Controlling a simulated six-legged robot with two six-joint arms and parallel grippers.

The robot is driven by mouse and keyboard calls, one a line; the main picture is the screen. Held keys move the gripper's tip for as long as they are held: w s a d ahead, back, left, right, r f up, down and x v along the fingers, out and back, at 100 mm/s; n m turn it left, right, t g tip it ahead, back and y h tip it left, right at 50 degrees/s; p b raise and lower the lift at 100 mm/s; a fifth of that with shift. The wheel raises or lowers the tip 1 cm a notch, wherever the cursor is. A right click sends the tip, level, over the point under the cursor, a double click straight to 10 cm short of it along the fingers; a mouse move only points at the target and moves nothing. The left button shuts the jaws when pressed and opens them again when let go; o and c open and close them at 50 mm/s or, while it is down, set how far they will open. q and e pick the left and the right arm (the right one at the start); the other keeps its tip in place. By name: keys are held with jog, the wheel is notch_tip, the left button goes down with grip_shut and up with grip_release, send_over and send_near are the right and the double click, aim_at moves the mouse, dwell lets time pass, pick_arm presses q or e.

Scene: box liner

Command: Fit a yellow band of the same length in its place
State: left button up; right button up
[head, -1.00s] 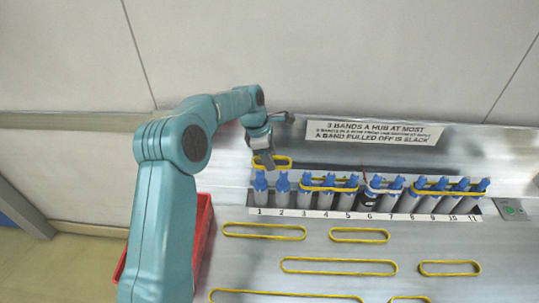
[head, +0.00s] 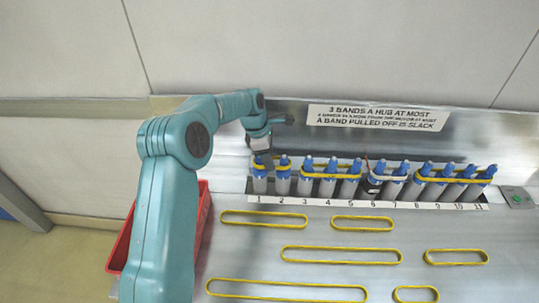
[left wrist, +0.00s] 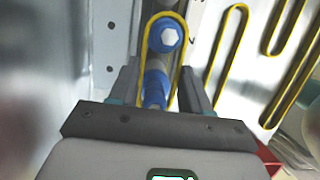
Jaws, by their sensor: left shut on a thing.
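My left gripper (head: 262,153) is above hub 1 (head: 260,184) at the left end of the numbered row. It is shut on a yellow band (head: 273,168), which reaches across the tops of hubs 1 and 2 (head: 283,184). In the left wrist view my fingers (left wrist: 162,72) stand on either side of the band (left wrist: 184,50). The band's far end loops around a blue hub top (left wrist: 165,36); another blue hub part (left wrist: 154,85) lies between the fingers. How low the band sits at hub 1 is partly hidden. My right gripper is not in view.
Several loose bands of different lengths, such as a long one (head: 341,248) and a short one (head: 457,250), lie on the metal table. A red bin (head: 206,217) stands left. A sign (head: 376,118) and a green button (head: 517,199) are behind and right.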

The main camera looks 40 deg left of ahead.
pick_arm(q)
jog(key=o, duration=1.1)
jog(key=v, duration=1.6)
jog(key=shift+r, duration=0.2)
